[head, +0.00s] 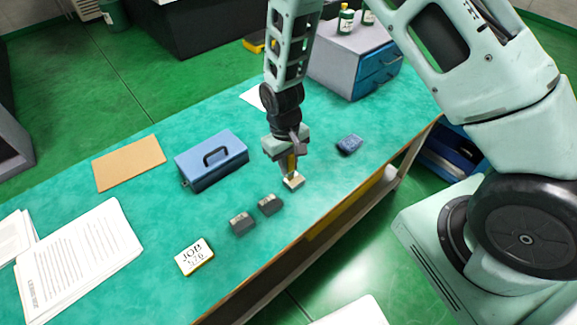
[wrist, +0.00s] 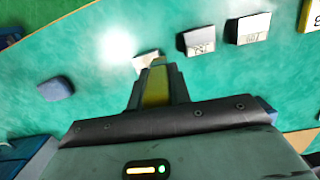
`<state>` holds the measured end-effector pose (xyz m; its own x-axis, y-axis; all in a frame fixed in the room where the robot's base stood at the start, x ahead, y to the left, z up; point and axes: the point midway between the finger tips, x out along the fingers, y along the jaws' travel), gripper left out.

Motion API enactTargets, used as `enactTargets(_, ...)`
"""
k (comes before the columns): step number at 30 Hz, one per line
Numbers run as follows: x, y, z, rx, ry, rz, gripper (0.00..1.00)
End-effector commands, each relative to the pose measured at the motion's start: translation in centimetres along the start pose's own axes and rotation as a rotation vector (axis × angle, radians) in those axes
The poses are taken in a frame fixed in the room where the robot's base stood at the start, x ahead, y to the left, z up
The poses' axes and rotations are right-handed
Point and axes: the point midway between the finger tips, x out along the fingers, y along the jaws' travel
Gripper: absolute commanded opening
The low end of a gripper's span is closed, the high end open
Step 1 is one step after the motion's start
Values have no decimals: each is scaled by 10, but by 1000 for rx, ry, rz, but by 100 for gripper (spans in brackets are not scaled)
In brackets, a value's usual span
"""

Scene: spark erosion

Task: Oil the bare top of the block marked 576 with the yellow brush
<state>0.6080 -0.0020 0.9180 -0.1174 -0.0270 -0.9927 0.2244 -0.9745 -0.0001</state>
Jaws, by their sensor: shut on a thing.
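My gripper (head: 290,158) is shut on the yellow brush (head: 291,164), which points down. The brush also shows between the fingers in the wrist view (wrist: 156,86). A small pale block (head: 293,182) is right under the brush; in the wrist view it (wrist: 146,60) is partly hidden by the brush end. I cannot tell whether the brush touches it, and I cannot read a number on it. Two dark blocks with light marked faces, one nearer (head: 270,204) and one farther left (head: 242,223), stand in a row with it. Their marks are too small to read surely.
A white card (head: 194,257) reading JOB and a blurred number lies at the front. A blue box with a handle (head: 211,158), a dark blue piece (head: 349,144), a tan sheet (head: 129,163) and papers (head: 80,262) are on the green bench. A grey drawer cabinet (head: 345,62) stands behind.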

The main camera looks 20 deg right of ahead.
Motion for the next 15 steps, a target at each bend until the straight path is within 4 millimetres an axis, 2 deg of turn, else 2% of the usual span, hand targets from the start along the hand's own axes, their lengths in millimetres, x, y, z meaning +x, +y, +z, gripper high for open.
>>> enactTargets(1,-8,1,0,0,1,0,0)
enactTargets(6,-23,3,0,1,0,0,0)
enactTargets(15,-27,4,-1,1,0,0,0)
